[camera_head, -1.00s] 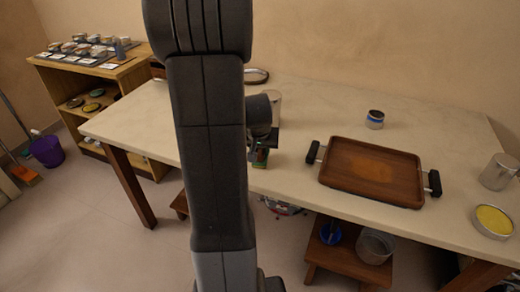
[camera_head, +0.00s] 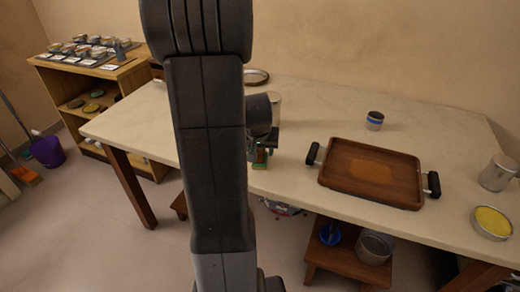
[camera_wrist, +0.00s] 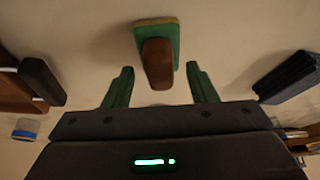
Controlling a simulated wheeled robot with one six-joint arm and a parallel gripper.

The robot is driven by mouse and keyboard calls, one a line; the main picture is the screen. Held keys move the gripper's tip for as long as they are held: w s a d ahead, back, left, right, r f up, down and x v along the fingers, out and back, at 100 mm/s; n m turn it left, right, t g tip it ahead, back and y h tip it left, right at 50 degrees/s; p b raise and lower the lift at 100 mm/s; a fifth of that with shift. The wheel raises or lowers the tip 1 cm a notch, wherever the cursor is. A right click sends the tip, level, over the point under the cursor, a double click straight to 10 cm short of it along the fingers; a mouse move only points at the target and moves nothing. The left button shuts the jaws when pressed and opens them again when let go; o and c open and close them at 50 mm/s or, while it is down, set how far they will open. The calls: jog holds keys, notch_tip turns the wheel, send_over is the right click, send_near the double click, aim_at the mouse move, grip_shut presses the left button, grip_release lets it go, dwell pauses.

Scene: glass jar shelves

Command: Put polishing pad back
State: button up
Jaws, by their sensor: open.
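The polishing pad, with a green base and a brown handle (camera_wrist: 158,62), shows in the wrist view on the pale table top. My gripper (camera_wrist: 160,84) is open, with its two green fingers apart on either side of the lower end of the handle in the picture. I cannot tell whether the fingers reach down to handle height. In the head view the pad (camera_head: 260,161) is a small green and brown patch near the table's front edge, partly hidden by my arm and gripper.
A brown wooden tray (camera_head: 368,175) with black handles lies to the right. Behind it stands a blue-banded tin (camera_head: 374,121). A metal can (camera_head: 497,172) and a yellow round tin (camera_head: 492,222) stand at the far right. A wooden shelf (camera_head: 92,92) holds jars at left.

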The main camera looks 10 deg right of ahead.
jog(key=p+v, duration=0.4)
jog(key=v, duration=0.3)
dwell(1.1)
dwell(0.4)
jog(key=p+v, duration=0.1)
jog(key=v, duration=1.2)
jog(key=shift+r+p, duration=0.35)
jog(key=b+x, duration=0.1)
jog(key=x, duration=1.3)
jog(key=shift+b, duration=0.35)
jog(key=shift+s, duration=0.15)
